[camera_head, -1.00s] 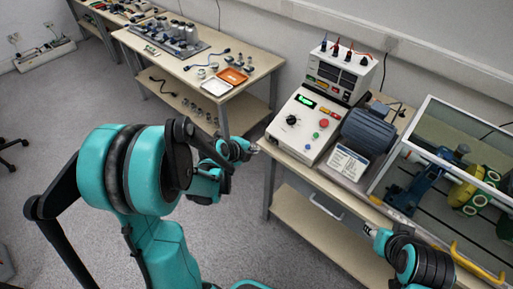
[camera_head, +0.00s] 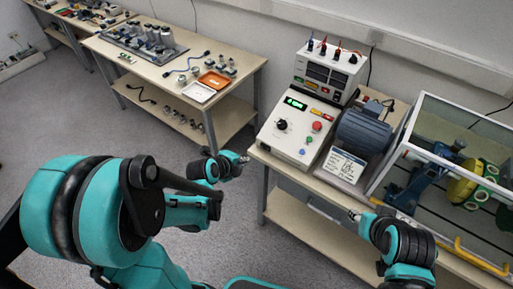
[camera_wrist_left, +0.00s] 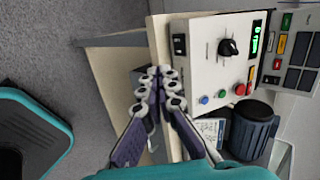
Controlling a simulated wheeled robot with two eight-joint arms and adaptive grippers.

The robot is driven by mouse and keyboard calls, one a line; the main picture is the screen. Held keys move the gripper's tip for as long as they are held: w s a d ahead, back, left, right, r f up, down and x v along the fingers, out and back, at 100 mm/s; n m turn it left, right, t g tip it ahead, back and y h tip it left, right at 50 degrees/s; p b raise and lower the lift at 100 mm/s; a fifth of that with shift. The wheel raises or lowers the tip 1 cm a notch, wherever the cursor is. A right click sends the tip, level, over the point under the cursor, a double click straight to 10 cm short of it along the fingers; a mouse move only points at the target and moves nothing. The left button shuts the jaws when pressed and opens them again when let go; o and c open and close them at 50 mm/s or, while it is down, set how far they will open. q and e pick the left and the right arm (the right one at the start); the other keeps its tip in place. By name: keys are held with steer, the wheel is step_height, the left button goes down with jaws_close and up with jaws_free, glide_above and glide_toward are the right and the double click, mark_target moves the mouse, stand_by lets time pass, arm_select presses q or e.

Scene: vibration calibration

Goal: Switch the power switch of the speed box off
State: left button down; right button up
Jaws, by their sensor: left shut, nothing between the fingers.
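The speed box (camera_head: 296,125) is a white sloped panel with a black knob, a lit green display and coloured buttons. It stands on the right-hand bench. In the left wrist view, the panel (camera_wrist_left: 205,60) shows a small black switch (camera_wrist_left: 179,44) near its edge, beside the knob (camera_wrist_left: 228,47); I take this as the power switch. I cannot make out its position. My left gripper (camera_head: 244,158) is shut and empty, just off the bench's left front corner. Its closed fingers (camera_wrist_left: 160,78) are apart from the switch in the wrist view. My right gripper (camera_head: 354,214) is by the bench front; its fingers are too small to judge.
A grey motor (camera_head: 363,132) sits right of the panel, with a meter unit (camera_head: 327,74) behind. A glass-walled case (camera_head: 418,128) stands farther right. Another bench (camera_head: 232,85) with trays and parts is at the back left. Open floor lies between the benches.

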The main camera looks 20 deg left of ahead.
arm_select(q)
steer(key=b, duration=0.5)
glide_toward(263, 149)
steer(key=x, duration=0.5)
steer(key=shift+s+a+f, duration=0.1)
steer(key=shift+f, duration=0.35)
steer(key=shift+w, duration=0.45)
steer(key=shift+r, duration=0.1)
